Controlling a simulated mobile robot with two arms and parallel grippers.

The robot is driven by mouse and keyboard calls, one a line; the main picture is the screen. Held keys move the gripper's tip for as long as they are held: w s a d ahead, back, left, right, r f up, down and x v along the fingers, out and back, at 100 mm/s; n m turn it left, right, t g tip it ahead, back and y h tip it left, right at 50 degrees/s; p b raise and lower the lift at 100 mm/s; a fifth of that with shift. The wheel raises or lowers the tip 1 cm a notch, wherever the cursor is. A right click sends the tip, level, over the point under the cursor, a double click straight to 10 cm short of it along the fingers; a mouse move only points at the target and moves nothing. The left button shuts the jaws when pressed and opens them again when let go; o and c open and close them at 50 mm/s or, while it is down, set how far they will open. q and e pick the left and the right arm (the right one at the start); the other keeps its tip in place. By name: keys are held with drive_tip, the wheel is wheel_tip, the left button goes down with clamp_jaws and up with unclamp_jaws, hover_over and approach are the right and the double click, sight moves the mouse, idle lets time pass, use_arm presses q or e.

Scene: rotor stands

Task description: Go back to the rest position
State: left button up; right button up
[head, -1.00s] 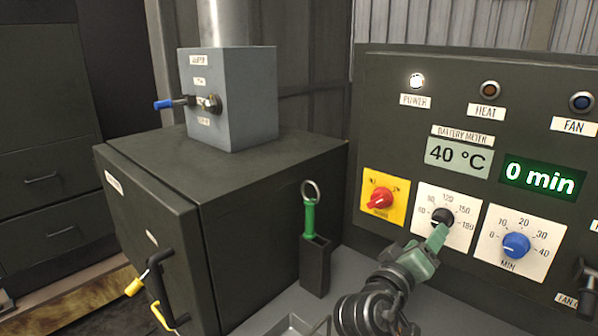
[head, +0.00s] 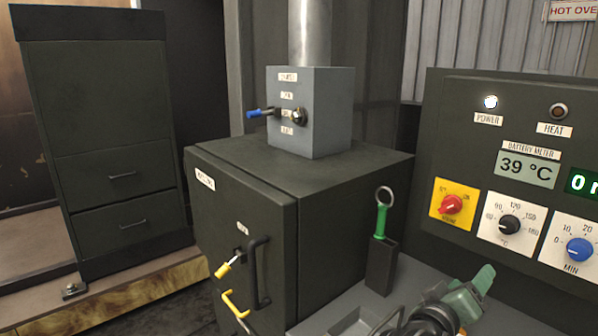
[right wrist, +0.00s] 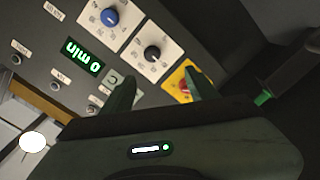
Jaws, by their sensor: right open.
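My right gripper (head: 472,293) is green and sits low in the head view, in front of the control panel (head: 450,130) and below its knobs. In the right wrist view its two fingers (right wrist: 160,92) are apart with nothing between them. They point toward the panel, clear of the black temperature knob (head: 509,225), which also shows in the wrist view (right wrist: 152,53). A red knob (head: 451,204) on a yellow plate and a blue minutes knob (head: 579,249) flank it. My left gripper is not in view.
A dark oven box (head: 240,235) with a black door handle stands left of the panel. A green-handled tool (head: 381,222) with a ring stands in a black holder (head: 381,268) beside it. A drawer cabinet (head: 100,150) is at the far left. The meter (head: 526,167) reads 39 °C.

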drive_tip(key=s+a+f+g+y, duration=0.15)
drive_tip(key=s+f+y, duration=0.3)
drive_tip(key=f, duration=0.55)
drive_tip(key=s+a+f+g+y, duration=0.1)
drive_tip(key=s+f+g+y, duration=0.15)
drive_tip(key=s+f, duration=0.6)
drive_tip(key=s+a+f+n+g+y, duration=0.1)
drive_tip(key=s+a+f+g+y, duration=0.2)
drive_tip(key=s+f, duration=0.4)
drive_tip(key=s+a+f+g+y, duration=0.1)
drive_tip(key=s+a+f+y, duration=0.3)
drive_tip(key=s, duration=0.5)
wheel_tip(320, 180, down, 29)
drive_tip(key=s+a+g, duration=0.1)
drive_tip(key=s, duration=0.1)
drive_tip(key=s+d+f+g+h, duration=0.1)
drive_tip(key=s+d+f, duration=0.2)
drive_tip(key=s+f, duration=1.1)
drive_tip(key=shift+s+f+n+g+b, duration=0.3)
drive_tip(key=shift+s+n, duration=0.1)
drive_tip(key=shift+s, duration=0.4)
